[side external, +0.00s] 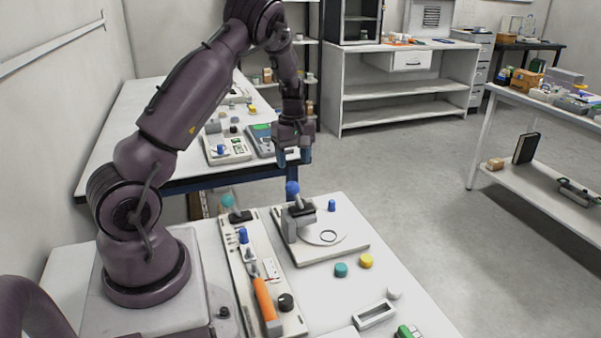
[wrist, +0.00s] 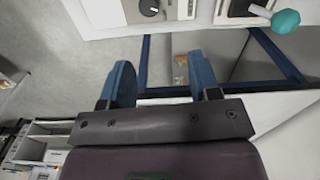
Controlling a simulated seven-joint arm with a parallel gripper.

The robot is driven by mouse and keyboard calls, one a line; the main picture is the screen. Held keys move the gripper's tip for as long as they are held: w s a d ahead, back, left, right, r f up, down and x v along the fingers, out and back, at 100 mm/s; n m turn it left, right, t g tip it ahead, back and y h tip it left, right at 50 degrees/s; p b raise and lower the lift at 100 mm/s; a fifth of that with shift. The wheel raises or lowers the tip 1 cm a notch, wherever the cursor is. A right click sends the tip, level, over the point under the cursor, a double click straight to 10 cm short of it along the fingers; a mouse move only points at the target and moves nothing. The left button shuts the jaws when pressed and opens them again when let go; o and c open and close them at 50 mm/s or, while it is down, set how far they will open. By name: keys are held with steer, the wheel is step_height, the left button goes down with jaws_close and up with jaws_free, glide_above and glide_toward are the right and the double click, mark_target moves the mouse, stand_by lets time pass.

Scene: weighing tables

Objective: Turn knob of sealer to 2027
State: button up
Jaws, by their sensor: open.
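A long pale board carries an orange handle (side external: 265,300) and a round black knob (side external: 286,302); it looks like the sealer, but I cannot be sure. No 2027 marking is readable. My gripper (side external: 293,159) is open and empty, raised well above the near table, in front of the far table's edge. In the wrist view its two blue fingers (wrist: 162,82) stand apart with nothing between them. A black knob (wrist: 148,7) on a pale panel is at the top of that view, beyond the fingers; I cannot tell which device it belongs to.
A press with a blue ball lever (side external: 292,188) stands on a pale base. A teal ball lever (side external: 227,201) also shows in the wrist view (wrist: 285,21). Teal (side external: 341,270) and yellow (side external: 366,261) caps lie on the near table. Devices (side external: 228,149) crowd the far table.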

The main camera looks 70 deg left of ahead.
steer(key=a+f+h, duration=0.2)
steer(key=a+f, duration=0.1)
steer(key=a, duration=0.2)
steer(key=d+f, duration=0.2)
steer(key=f, duration=0.1)
steer(key=w+d+f+h, duration=0.1)
steer(key=d+f, duration=0.1)
steer(key=f, duration=0.1)
steer(key=d+f+m+h, duration=0.1)
steer(key=d+f, duration=0.1)
steer(key=f, duration=0.1)
steer(key=shift+w+d, duration=0.1)
steer(key=shift+w, duration=0.1)
